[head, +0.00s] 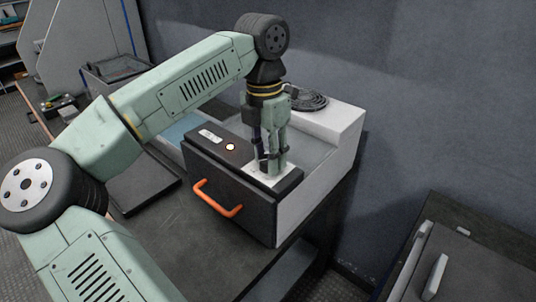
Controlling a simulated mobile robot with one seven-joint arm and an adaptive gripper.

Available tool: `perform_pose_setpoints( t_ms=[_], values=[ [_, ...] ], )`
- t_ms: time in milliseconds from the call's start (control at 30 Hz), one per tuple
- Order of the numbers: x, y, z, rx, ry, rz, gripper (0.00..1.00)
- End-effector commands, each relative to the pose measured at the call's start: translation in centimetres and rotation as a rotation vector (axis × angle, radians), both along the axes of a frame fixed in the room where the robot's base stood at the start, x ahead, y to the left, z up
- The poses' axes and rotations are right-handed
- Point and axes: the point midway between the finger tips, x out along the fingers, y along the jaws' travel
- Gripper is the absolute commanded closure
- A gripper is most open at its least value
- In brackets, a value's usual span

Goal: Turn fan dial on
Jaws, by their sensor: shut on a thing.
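A box-shaped unit with a dark front panel (250,205) and light sides stands on the bench. A white plate (258,178) lies at the right end of its dark top strip. My gripper (269,167) points straight down over this plate, its fingers closed around a small dark thing, which I take to be the fan dial. The fingers hide most of the dial, so its setting cannot be read. A small lamp (230,147) glows on the strip left of the gripper, beside a pale label or switch (210,136).
An orange handle (217,198) sticks out from the unit's front. A round black grille or coil (307,101) sits at its back. The dark bench (180,225) is bare in front. A dark cabinet (455,260) stands at lower right, and a grey wall is behind.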

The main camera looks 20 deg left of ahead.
Motion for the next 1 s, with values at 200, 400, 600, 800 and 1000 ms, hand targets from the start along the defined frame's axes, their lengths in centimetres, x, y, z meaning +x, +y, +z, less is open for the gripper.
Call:
perform_pose_setpoints(
  t_ms=[200,400,600,800,1000],
  values=[
    [0.0,0.0,0.0,0.000,-0.001,-0.001,0.94],
    [0.0,0.0,0.0,0.000,-0.001,0.000,0.56],
    [0.0,0.0,0.0,0.000,-0.001,0.000,0.46],
    [0.0,0.0,0.0,0.000,-0.001,0.000,0.46],
    [0.1,0.1,1.5,0.002,-0.003,0.002,0.46]
  ],
)
